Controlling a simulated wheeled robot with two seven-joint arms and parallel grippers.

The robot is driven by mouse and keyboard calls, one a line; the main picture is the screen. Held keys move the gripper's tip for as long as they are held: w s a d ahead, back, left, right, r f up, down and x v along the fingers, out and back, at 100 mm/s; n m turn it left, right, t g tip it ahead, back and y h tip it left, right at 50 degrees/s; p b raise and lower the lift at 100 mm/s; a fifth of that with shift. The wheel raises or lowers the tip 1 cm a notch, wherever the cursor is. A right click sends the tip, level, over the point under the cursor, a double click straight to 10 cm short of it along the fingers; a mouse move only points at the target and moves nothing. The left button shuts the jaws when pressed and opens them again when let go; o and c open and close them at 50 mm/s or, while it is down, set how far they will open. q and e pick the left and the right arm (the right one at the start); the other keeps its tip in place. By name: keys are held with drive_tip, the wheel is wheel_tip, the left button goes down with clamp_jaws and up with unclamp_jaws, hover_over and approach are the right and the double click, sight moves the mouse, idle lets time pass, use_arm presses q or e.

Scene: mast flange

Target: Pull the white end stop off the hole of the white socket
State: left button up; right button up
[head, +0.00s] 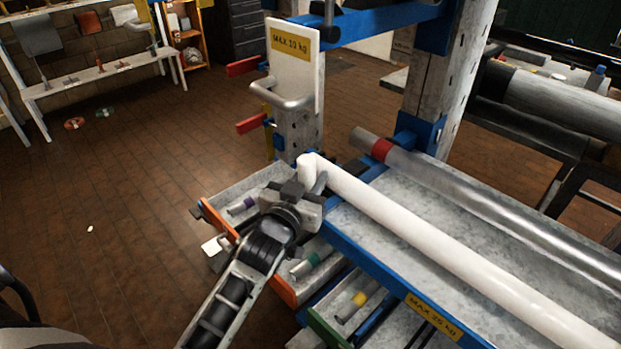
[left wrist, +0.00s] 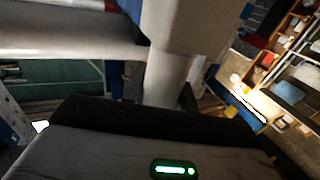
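A long white pipe (head: 430,240) runs along the blue-edged rack. At its far left end is a white, downturned end piece (head: 305,163). Which part is the end stop and which the socket cannot be told, and no hole shows. My left gripper (head: 306,188) is right at this end piece, its fingers around or beside the lower part. In the left wrist view, a white stem (left wrist: 167,78) drops from a wider white collar (left wrist: 190,22) towards my dark gripper. Whether the fingers press on the stem is hidden. My right gripper is out of view.
A white plate with a handle (head: 295,68) hangs on the post behind the end piece. A grey pipe with a red band (head: 480,205) lies parallel to the white pipe. Open drawers (head: 240,197) sit below my gripper.

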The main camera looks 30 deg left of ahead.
sight(310, 160)
use_arm(q)
drive_tip(key=shift+r+p, duration=0.75)
drive_tip(key=shift+p, duration=0.05)
drive_tip(key=shift+r+p, duration=1.7)
drive_tip(key=shift+p, duration=0.05)
wheel_tip(310, 160, up, 2)
drive_tip(key=shift+r+p, duration=0.1)
drive_tip(key=shift+p, duration=1)
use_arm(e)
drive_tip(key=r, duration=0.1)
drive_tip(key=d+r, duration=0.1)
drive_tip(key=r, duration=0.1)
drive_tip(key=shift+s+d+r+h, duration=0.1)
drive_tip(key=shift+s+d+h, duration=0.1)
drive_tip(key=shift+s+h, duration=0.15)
